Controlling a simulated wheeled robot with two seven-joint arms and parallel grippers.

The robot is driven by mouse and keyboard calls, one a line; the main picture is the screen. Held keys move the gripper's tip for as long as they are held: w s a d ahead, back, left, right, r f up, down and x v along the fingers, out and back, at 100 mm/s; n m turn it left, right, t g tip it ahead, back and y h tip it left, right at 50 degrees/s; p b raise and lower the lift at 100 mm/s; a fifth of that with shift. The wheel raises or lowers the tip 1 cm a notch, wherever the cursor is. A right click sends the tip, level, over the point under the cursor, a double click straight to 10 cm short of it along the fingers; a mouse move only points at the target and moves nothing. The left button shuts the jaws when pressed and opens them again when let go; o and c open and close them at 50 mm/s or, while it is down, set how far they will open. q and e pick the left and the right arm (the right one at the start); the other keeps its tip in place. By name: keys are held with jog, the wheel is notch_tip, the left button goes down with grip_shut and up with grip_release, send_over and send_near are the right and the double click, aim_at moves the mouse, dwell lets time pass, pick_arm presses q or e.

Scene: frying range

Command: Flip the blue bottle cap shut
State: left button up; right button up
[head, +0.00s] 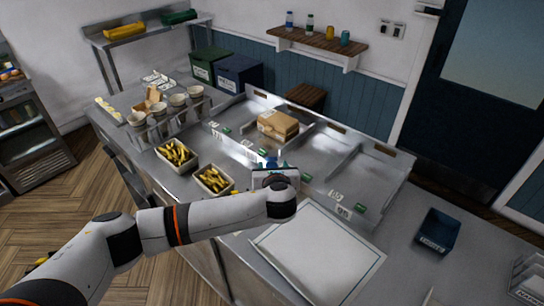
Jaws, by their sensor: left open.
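My left arm comes in from the lower left and reaches across the counter. My left gripper (274,172) is at the middle of the counter, open, and seen from behind. A small blue thing (270,162) shows just beyond the gripper; it may be the blue bottle cap. The gripper and wrist hide most of it, so I cannot tell whether the cap is open or whether the fingers touch it. My right gripper is not in view.
Two trays of fries (213,180) stand left of the gripper. A cardboard box (278,125) sits behind it. A white board (318,252) lies in front, and a dark blue bin (437,231) stands at right. Small bottles stand on the wall shelf (318,40).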

aim_at(272, 160)
pick_arm(q)
jog(key=shift+p+x, duration=0.75)
jog(key=shift+x, duration=2.7)
jog(key=shift+f, duration=0.1)
jog(key=c, duration=1)
